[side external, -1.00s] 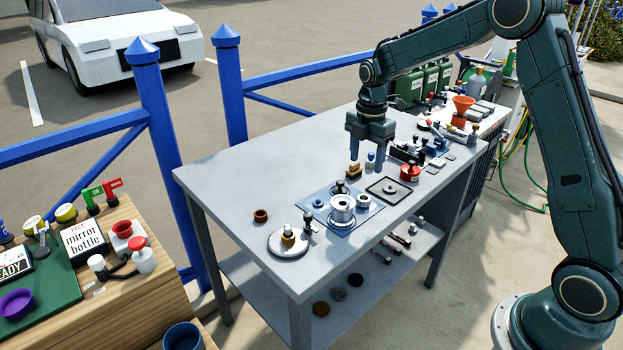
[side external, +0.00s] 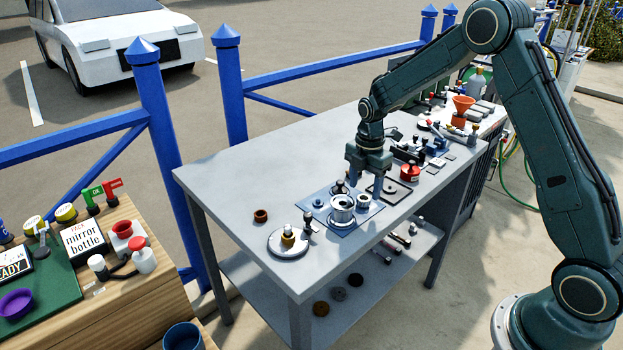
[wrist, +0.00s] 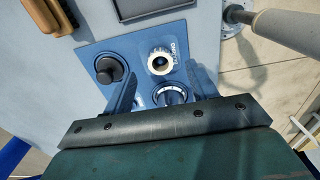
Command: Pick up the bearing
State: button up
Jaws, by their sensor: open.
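The bearing (wrist: 160,62) is a small cream ring with a dark centre, on a blue mat (wrist: 88,52) with printed lettering beside it. It also shows in the side view (side external: 364,201), small, near the mat's right part. My gripper (wrist: 160,68) is open and empty, pointing down, with one finger to each side of the bearing in the wrist view. In the side view my gripper (side external: 366,186) is low over the mat. I cannot tell the exact height of the fingertips.
A metal drum (side external: 342,205) stands close beside the bearing. A black knob-like part (wrist: 109,69) and a small ring (side external: 317,203) are also on the mat. A black tray (side external: 388,189) and a brush (wrist: 48,15) lie nearby.

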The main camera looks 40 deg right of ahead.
aim_at(364, 200)
jog(key=shift+f, duration=1.55)
jog(key=shift+c, duration=0.2)
jog(key=c, duration=1)
